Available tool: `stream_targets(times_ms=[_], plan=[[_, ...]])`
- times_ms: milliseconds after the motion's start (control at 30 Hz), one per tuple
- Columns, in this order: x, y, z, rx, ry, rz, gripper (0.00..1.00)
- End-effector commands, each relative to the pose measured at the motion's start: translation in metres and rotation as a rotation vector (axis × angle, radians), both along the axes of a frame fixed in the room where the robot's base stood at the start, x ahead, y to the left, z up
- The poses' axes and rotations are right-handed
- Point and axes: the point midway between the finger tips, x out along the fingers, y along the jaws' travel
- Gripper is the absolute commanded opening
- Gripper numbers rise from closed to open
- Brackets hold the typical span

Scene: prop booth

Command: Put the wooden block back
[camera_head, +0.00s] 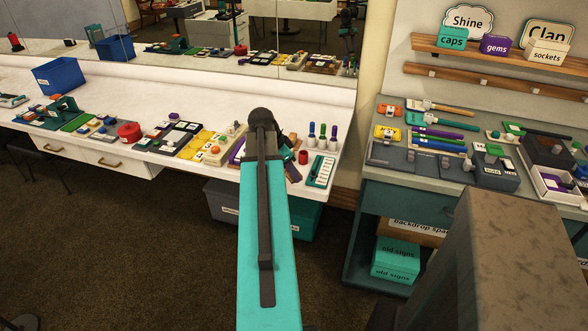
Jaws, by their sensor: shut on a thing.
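My teal and dark arm reaches forward over the right end of the long white counter (336,134). My gripper (291,168) is small in the head view and partly hidden behind the arm. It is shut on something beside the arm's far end. A small brown patch, which looks like the wooden block (294,138), shows just behind the gripper. How the jaws sit on it is too small to tell.
Upright markers (322,136), a red pot (303,157) and a teal-edged tray (321,170) stand right of my gripper. Yellow trays (196,145) lie left. A blue bin (58,76) stands farther left. A crowded grey workbench (397,180) is at the right. Dark floor lies between.

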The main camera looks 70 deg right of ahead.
Motion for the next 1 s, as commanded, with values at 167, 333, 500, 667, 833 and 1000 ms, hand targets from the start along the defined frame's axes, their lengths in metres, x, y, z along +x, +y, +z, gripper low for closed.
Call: stream_targets(times_ms=[167, 333, 500, 667, 833, 1000], plan=[[0.005, -0.022, 0.0, 0.001, 0.001, 0.001, 0.16], [0.008, -0.04, -0.002, 0.0, 0.0, 0.001, 0.16], [0.01, -0.053, -0.004, 0.0, 0.0, 0.001, 0.16], [0.011, -0.057, -0.005, 0.0, 0.0, 0.001, 0.16], [0.011, -0.056, -0.005, 0.0, 0.0, 0.001, 0.16], [0.011, -0.056, -0.006, 0.0, 0.0, 0.001, 0.16]])
